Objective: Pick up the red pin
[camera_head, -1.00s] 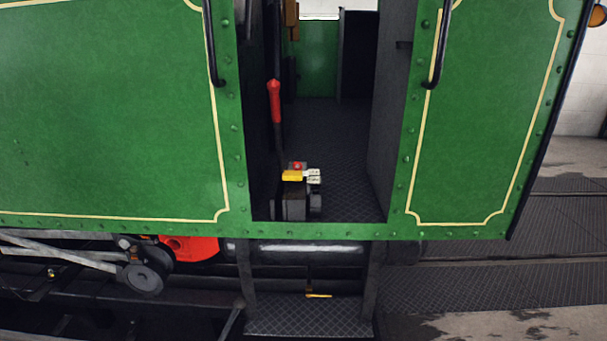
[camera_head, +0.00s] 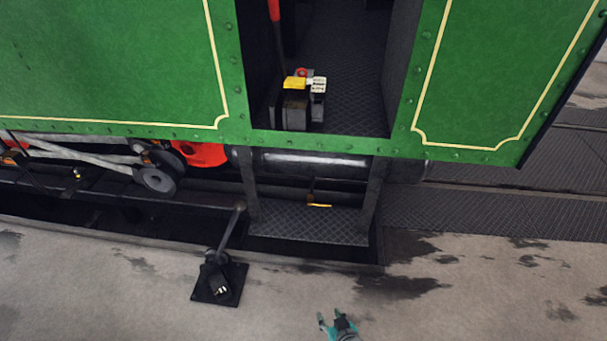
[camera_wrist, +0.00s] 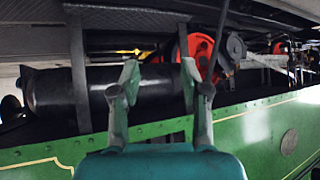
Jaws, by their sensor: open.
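A small red piece (camera_head: 302,72), which may be the red pin, shows on top of a dark block (camera_head: 295,108) on the cab floor, beside a yellow part (camera_head: 294,83) and a pale tag (camera_head: 319,84). It is too small to tell its shape. My gripper (camera_head: 332,318) is at the bottom of the head view, over the concrete, well apart from the block. In the wrist view my gripper (camera_wrist: 160,70) is open, with nothing between its fingers. I cannot make out the small red piece in the wrist view.
The green cab side (camera_head: 110,65) flanks the doorway. A metal step (camera_head: 310,219) hangs below it, with a dark cylinder (camera_head: 312,163) and a small yellow handle (camera_head: 319,206). A red-handled lever (camera_head: 274,9) stands in the doorway. A black floor fitting (camera_head: 219,284) is on the concrete.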

